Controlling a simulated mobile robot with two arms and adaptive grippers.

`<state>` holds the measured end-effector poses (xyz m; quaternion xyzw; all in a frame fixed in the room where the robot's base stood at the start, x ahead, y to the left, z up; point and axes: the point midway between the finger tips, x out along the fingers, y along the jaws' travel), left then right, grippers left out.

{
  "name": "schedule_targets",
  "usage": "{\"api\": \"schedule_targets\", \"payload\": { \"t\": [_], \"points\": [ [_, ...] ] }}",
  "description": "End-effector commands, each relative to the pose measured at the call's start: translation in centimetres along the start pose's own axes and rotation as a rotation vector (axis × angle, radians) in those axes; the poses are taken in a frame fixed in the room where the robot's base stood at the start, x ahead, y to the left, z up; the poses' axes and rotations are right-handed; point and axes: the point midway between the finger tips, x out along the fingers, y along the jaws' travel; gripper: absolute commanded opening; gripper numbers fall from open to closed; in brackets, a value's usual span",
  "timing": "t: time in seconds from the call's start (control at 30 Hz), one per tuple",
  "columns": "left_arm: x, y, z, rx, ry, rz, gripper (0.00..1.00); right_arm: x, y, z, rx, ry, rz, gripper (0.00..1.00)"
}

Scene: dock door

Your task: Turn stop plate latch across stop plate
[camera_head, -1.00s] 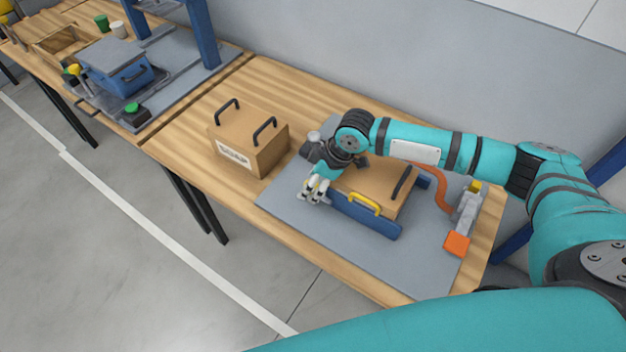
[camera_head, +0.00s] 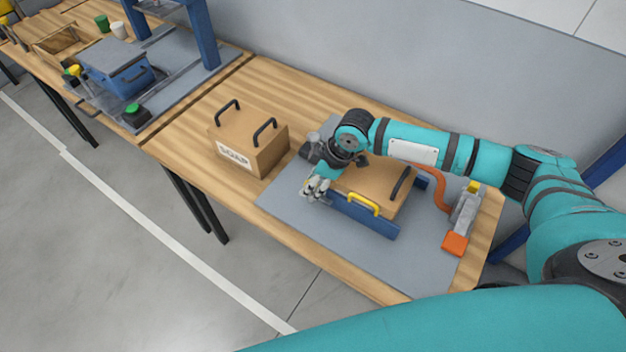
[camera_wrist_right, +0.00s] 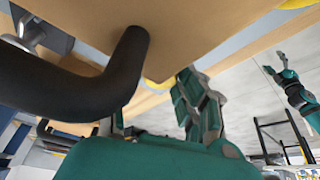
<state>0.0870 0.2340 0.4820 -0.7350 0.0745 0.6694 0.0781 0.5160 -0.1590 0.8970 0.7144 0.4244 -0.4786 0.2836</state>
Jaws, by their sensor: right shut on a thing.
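My right gripper (camera_head: 316,189) is at the left end of the blue plate (camera_head: 366,216) in front of a cardboard box (camera_head: 376,183). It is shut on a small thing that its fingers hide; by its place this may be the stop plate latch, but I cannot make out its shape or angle. A yellow handle (camera_head: 362,203) stands at the box's front edge, to the right of the gripper.
The box rests on a grey mat (camera_head: 290,200). A box labelled SOAP (camera_head: 250,145) stands to its left. A grey clamp with an orange pad (camera_head: 455,243) is at the right. The front strip of the mat is clear.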

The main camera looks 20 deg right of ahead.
Motion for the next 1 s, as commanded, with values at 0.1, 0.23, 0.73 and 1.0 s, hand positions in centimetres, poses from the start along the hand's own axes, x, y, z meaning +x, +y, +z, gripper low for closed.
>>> {"api": "schedule_targets", "payload": {
  "t": [0.1,0.23,0.73,1.0],
  "points": [
    [0.1,0.0,0.0,0.000,0.000,0.000,0.72,0.0,0.0,-0.1,-0.001,0.003,0.001,0.04],
    [0.1,0.0,0.0,0.000,0.000,0.000,0.72,0.0,0.0,-0.1,-0.001,0.004,0.001,0.49],
    [0.0,-0.2,0.2,-0.002,-0.003,-0.003,0.72,-1.5,0.1,0.0,0.001,0.003,0.002,0.57],
    [0.1,-0.1,0.1,-0.001,-0.002,-0.002,0.72,-7.2,0.1,0.0,0.000,0.003,0.004,0.57]
  ]
}}
